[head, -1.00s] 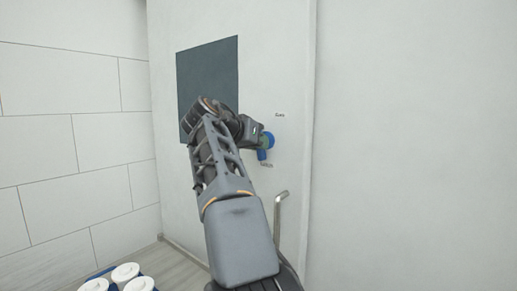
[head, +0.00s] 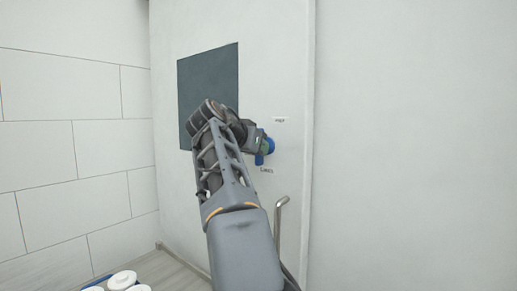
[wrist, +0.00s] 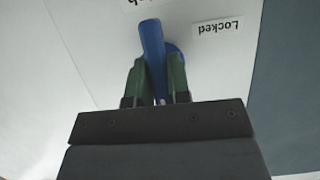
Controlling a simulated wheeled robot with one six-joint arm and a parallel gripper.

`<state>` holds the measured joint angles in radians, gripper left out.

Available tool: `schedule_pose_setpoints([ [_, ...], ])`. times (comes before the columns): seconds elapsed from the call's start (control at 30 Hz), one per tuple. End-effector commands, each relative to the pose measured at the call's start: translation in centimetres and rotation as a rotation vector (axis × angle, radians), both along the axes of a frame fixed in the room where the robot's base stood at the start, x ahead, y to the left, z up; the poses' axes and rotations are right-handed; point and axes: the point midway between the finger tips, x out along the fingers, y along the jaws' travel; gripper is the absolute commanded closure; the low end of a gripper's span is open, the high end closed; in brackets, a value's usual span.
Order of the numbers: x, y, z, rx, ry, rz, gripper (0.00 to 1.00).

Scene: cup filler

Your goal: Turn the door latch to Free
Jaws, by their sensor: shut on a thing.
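The blue door latch (head: 270,146) sits on the white door (head: 290,75), with its short blue handle pointing down in the head view. My gripper (head: 262,145) is at the latch and hides part of it. In the wrist view, my gripper's green fingertips (wrist: 157,75) are shut on the blue latch handle (wrist: 152,42), one on each side. A label reading "Locked" (wrist: 218,27) shows upside down beside the handle in the wrist view. In the head view, one small label (head: 280,120) is above the latch and another (head: 266,170) below; both are too small to read surely.
A dark panel (head: 205,85) is on the door left of the latch. A metal door handle (head: 280,225) stands out below the latch, close to my arm. White-lidded containers (head: 122,281) are at the bottom left. The tiled wall is at left.

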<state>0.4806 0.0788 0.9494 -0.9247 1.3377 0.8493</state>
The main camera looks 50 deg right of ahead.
Motion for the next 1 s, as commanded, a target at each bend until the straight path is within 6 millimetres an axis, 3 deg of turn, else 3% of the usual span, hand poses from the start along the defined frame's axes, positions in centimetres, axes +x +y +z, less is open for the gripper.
schedule_pose_setpoints([
  [0.03, 0.0, 0.0, 0.0, 0.002, -0.004, -0.001, 1.00],
  [0.07, 0.0, 0.0, 0.0, 0.002, -0.004, -0.001, 0.80],
  [0.3, 0.0, 0.0, 0.0, 0.001, -0.001, 0.001, 0.57],
  [0.67, 0.0, 0.9, 0.4, -0.001, -0.001, 0.003, 0.57],
  [1.0, -0.5, 7.0, 2.9, 0.000, -0.002, 0.007, 0.57],
])
